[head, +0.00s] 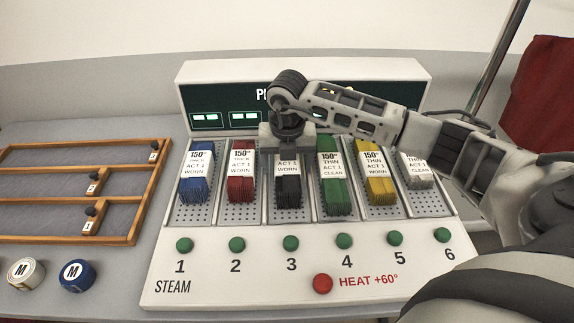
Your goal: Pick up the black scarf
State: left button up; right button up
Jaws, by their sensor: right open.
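The black scarf (288,191) lies folded in slot 3 of the white steam press, with a white label reading ACT 1 WORN on its upper part. My right gripper (287,147) points down over the top end of this slot, right at the scarf's label. It is open; its fingertips are partly hidden, and I cannot tell whether they touch the scarf. The gripper covers the top line of the label. My left gripper is not in view.
Blue (195,188), red (241,188), green (334,190), yellow (380,189) and white (417,176) scarves fill neighbouring slots. Green buttons and a red heat button (322,283) line the front. A wooden rack (136,215) and two round tins (77,275) sit left.

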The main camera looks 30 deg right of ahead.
jog(key=c, duration=1.1)
jog(key=shift+c, duration=0.2)
jog(key=shift+r, duration=0.15)
